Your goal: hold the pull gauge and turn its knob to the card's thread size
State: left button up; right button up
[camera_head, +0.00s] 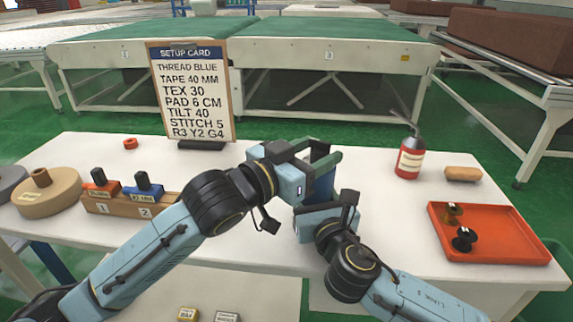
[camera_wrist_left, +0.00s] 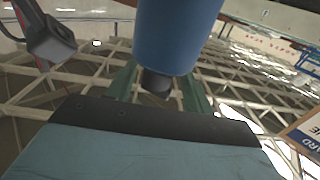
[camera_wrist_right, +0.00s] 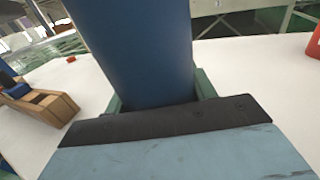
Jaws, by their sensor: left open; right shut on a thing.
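The pull gauge (camera_head: 320,186) is a blue cylinder held above the middle of the table. My right gripper (camera_head: 327,200) is shut on its body, and the blue body fills the right wrist view (camera_wrist_right: 140,50). In the left wrist view the gauge (camera_wrist_left: 178,30) ends in a dark knob (camera_wrist_left: 156,84). My left gripper (camera_head: 318,152) is open, its fingers apart on either side of the knob. Gauge markings are hidden. The setup card (camera_head: 192,98) stands upright at the back left and reads THREAD BLUE, TEX 30, TILT 40.
A wooden rack (camera_head: 130,205) with an orange and a blue item, and a round tan disc (camera_head: 50,195), stand at the left. An orange tray (camera_head: 490,222) with dark spools, a red bottle (camera_head: 409,160) and a tan block (camera_head: 463,174) are at the right.

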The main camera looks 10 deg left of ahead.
pick_arm(q)
jog(key=v, duration=0.9)
jog(key=shift+w, duration=0.1)
pick_arm(e)
jog(key=o, duration=1.5)
